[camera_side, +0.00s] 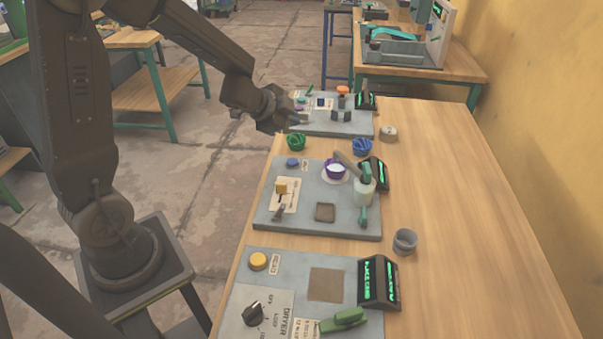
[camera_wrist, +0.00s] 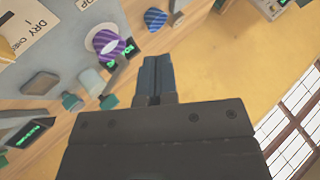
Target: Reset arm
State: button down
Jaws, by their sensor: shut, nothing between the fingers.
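My gripper (camera_side: 301,121) hangs above the floor side of the table's far end, close to the far grey station (camera_side: 330,127). In the wrist view its two dark fingers (camera_wrist: 157,72) are together with nothing between them. The middle station (camera_side: 268,215) holds a yellow part (camera_side: 281,187), a blue button (camera_side: 292,162) and a purple striped cup (camera_side: 335,170) with white inside on a light saucer. The cup also shows in the wrist view (camera_wrist: 104,43).
A green striped cup (camera_side: 296,142) and a blue striped cup (camera_side: 362,147) stand behind the middle station. A near station (camera_side: 240,291) has a yellow button, black dial and green handle. A grey cup (camera_side: 404,242) stands at the right. The table's right side (camera_side: 470,220) is clear.

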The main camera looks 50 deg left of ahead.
jog(key=s+d+r+n+g+y, duration=0.1)
jog(key=s+d+r+n+y, duration=0.25)
jog(key=s+r+n, duration=0.5)
jog(key=s+d+r+g+h, duration=0.1)
jog(key=s+d+h, duration=0.1)
jog(key=s+d, duration=0.2)
jog(key=s+d+r+g+h, duration=0.1)
jog(key=s+d, duration=0.4)
jog(key=s, duration=0.5)
jog(key=shift+s+d+r+g+h, duration=0.15)
jog(key=shift+r+g+h, duration=0.2)
jog(key=shift+g+h, duration=0.25)
jog(key=c, duration=1.8)
grip_release()
jog(key=shift+n, duration=0.25)
